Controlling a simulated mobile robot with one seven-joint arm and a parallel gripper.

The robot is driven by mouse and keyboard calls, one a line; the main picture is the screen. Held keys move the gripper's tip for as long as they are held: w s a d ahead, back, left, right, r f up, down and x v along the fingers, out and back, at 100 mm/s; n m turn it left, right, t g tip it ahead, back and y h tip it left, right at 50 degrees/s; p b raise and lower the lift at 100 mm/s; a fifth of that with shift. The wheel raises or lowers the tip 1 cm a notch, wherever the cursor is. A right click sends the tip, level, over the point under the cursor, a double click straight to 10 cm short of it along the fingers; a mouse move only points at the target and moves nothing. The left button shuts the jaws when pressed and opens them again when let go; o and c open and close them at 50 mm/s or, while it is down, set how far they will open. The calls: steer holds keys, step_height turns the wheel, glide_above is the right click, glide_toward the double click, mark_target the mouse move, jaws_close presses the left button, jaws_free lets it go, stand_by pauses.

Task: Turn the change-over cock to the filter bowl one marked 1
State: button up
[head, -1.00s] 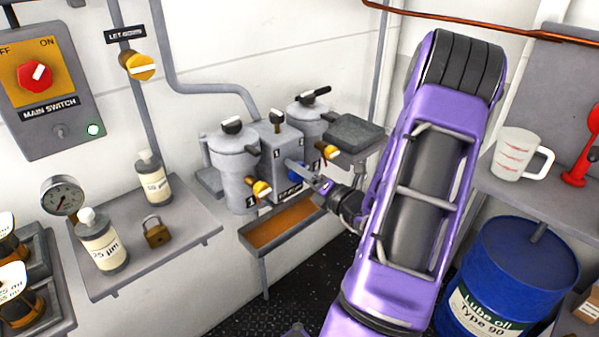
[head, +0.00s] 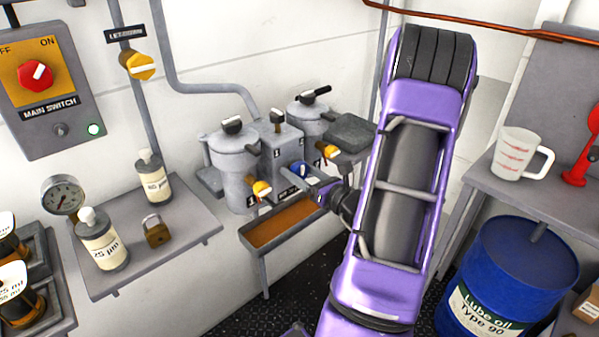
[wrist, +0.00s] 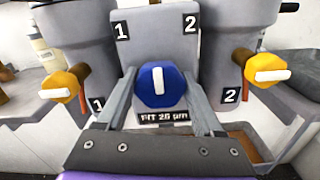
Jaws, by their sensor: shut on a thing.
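The change-over cock is a blue knob with a white bar (wrist: 162,85) on the grey block between two filter bowls; it also shows in the head view (head: 299,170). Its bar stands nearly upright, its top leaning slightly left, toward the block's 1. My gripper (wrist: 163,90) is shut on the knob, one finger on each side. The filter bowl marked 1 (head: 234,165) is on the left, the bowl marked 2 (head: 310,120) on the right. Each has a yellow cock with a white bar, left (wrist: 60,86) and right (wrist: 266,68). A label reading "FIT 25 µm" (wrist: 162,116) sits below the knob.
A drip tray (head: 262,248) hangs below the bowls. A shelf (head: 190,235) with two bottles and a padlock (head: 155,232) is at the left. A blue oil drum (head: 520,265) and a shelf with a measuring jug (head: 520,155) are at the right.

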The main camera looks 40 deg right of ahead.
steer(key=n, duration=0.4)
steer(key=shift+n, duration=0.3)
steer(key=n, duration=0.4)
stand_by(0.5)
steer(key=o, duration=1.4)
steer(key=shift+s, duration=0.1)
steer(key=s, duration=0.5)
steer(key=s+d, duration=0.1)
steer(key=s, duration=1.1)
steer(key=shift+s+d, duration=0.15)
